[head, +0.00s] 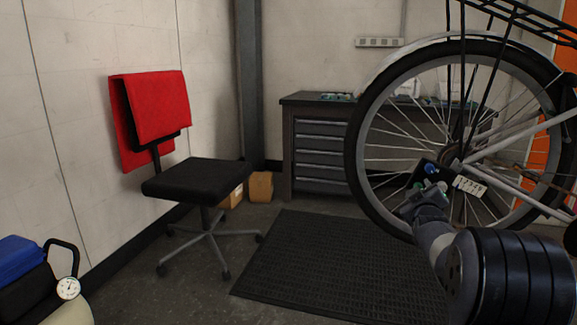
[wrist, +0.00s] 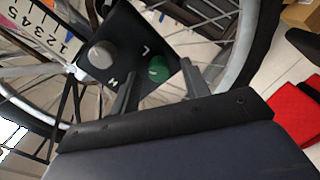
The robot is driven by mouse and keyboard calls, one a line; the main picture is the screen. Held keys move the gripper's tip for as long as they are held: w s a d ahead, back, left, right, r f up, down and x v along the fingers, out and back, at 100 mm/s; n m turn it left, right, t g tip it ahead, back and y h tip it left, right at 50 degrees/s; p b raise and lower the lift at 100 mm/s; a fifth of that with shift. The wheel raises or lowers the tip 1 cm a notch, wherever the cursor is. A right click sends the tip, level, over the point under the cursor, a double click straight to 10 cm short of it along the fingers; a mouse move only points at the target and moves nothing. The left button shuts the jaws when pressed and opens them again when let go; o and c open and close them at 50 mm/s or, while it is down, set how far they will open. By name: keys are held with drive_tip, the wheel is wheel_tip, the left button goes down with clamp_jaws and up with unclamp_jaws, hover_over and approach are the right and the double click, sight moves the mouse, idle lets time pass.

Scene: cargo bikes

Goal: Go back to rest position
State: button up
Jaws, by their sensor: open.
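My gripper (head: 424,200) is at the right in the head view, close in front of a black panel (head: 431,174) by the bike wheel's hub. In the wrist view the gripper (wrist: 159,69) is open. Its two fingers appear on either side of a green knob (wrist: 158,70) marked L; I cannot tell whether they touch it. A grey knob (wrist: 102,54) marked H is to the left on the same panel. A white plate numbered 1 to 5 (wrist: 55,40) is beside it and also shows in the head view (head: 469,187).
The bike wheel (head: 357,145) and frame stand close behind my arm. A grey drawer cabinet (head: 318,155) is behind. A black chair (head: 195,180) with a red cloth (head: 160,105) is at the left. The black floor mat (head: 320,260) is clear.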

drive_tip(key=p+v, duration=0.2)
drive_tip(key=v, duration=0.9)
drive_tip(key=b+x, duration=0.2)
drive_tip(key=x, duration=0.9)
drive_tip(key=shift+s+a+m+p, duration=0.2)
drive_tip(key=shift+s+m+p, duration=0.65)
drive_tip(key=shift+m+p, duration=1)
drive_tip(key=shift+s+a+m+p, duration=0.2)
drive_tip(key=shift+s+m+p, duration=0.65)
drive_tip(key=shift+m+p, duration=1.05)
drive_tip(key=shift+s+a+m+p, duration=0.2)
drive_tip(key=shift+s+m+p, duration=0.65)
drive_tip(key=shift+m+p, duration=1)
drive_tip(key=shift+s+m+b, duration=0.15)
drive_tip(key=shift+m+b, duration=0.25)
drive_tip(key=shift+b, duration=0.2)
